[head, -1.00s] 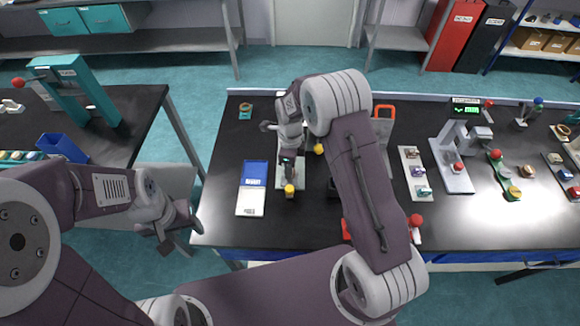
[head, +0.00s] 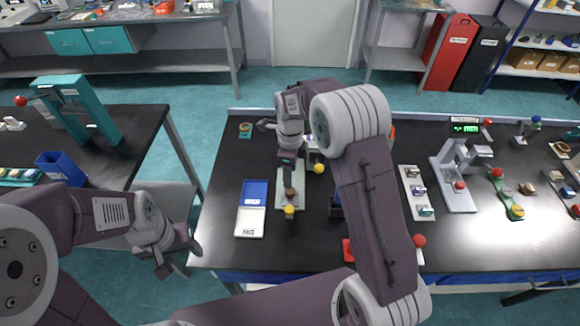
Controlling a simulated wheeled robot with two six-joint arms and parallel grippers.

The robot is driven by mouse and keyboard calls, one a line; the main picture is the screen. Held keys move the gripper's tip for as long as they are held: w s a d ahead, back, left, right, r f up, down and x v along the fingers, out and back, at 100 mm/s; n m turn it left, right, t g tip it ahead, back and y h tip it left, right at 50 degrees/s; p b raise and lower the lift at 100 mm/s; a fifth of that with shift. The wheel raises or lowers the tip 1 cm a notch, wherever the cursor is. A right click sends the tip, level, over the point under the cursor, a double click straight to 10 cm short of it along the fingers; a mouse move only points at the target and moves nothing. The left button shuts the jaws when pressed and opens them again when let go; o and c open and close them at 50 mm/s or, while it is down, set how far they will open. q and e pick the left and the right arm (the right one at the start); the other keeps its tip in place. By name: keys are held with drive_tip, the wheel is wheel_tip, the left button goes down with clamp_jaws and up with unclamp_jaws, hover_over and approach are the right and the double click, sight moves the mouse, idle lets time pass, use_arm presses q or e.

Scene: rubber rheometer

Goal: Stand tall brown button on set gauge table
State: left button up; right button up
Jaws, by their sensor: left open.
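A small brown piece (head: 290,193), which looks like the tall brown button, shows directly below the dark end of my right gripper (head: 287,183). It is over or on a grey plate (head: 284,215) that looks like the set gauge's base, with a yellow knob (head: 289,211) in front. I cannot tell whether the piece touches the gauge table or the gripper. My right gripper points down, and its fingers are too small and dark to read. My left gripper (head: 178,258) is open and empty, off the left edge of the black bench.
A blue and white scale (head: 251,210) lies left of the gauge. A second yellow ball (head: 319,168) stands to its right. My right arm hides the bench's middle. A sample tray (head: 415,190) and a rheometer-like device (head: 458,185) stand further right.

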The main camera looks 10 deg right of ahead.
wheel_tip(320, 180, up, 4)
drive_tip(key=r, duration=0.1)
drive_tip(key=s+d+f+n, duration=0.2)
drive_tip(key=s+n, duration=0.7)
drive_tip(key=n, duration=0.2)
drive_tip(key=s+d+f+n+t, duration=0.1)
drive_tip(key=s+d+f+n, duration=0.1)
drive_tip(key=s+n, duration=0.7)
drive_tip(key=n, duration=0.2)
drive_tip(key=shift+d+f+n+t, duration=0.15)
drive_tip(key=shift+n+t, duration=0.15)
drive_tip(key=shift+n, duration=0.1)
